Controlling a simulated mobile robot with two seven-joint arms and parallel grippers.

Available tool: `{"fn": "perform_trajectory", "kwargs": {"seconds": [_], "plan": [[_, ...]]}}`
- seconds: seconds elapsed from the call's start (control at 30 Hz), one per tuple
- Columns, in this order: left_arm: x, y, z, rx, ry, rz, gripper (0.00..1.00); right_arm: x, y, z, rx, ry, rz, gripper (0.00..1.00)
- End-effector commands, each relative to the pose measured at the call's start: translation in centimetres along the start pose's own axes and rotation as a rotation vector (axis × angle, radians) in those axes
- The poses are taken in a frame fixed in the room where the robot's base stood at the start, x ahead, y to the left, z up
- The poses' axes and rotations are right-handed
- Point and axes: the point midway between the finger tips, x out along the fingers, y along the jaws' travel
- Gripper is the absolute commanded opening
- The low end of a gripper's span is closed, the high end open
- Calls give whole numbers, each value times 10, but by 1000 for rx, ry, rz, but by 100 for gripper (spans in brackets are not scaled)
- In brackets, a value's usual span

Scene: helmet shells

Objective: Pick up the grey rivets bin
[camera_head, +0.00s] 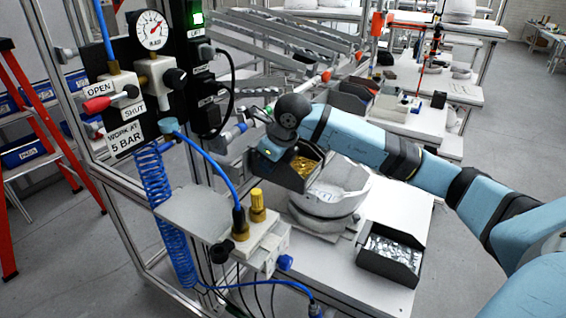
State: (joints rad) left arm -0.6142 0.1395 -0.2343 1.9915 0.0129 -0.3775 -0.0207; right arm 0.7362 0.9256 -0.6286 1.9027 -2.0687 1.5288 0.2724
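A dark grey bin (385,268) filled with silver-grey pieces sits on the right part of the white worktop. A second dark bin (290,181) with brass-coloured pieces is behind and left of a white helmet shell (338,190). My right arm reaches in from the right, above the shell. My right gripper (268,150) is at the left rim of the brass-filled bin, well away from the silver-filled one. Its fingertips are mostly hidden, so I cannot tell whether it grips that bin. My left gripper is out of view.
A panel with a pressure gauge (151,30), valves and a coiled blue hose (160,200) stands at the left. A grey block with a brass knob (257,205) is at the worktop's left edge. The worktop (345,285) is bare in front of the silver-filled bin.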

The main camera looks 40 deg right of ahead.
Motion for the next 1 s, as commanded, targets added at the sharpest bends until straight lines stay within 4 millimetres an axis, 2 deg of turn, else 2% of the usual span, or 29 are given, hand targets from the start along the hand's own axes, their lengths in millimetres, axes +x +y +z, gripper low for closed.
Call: {"fn": "perform_trajectory", "kwargs": {"seconds": [0.27, 1.0], "plan": [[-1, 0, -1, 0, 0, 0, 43, -3, 0, 1, 0, -1, 0, 0], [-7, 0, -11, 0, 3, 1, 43, -28, 0, 12, 0, -1, -1, 0]]}}
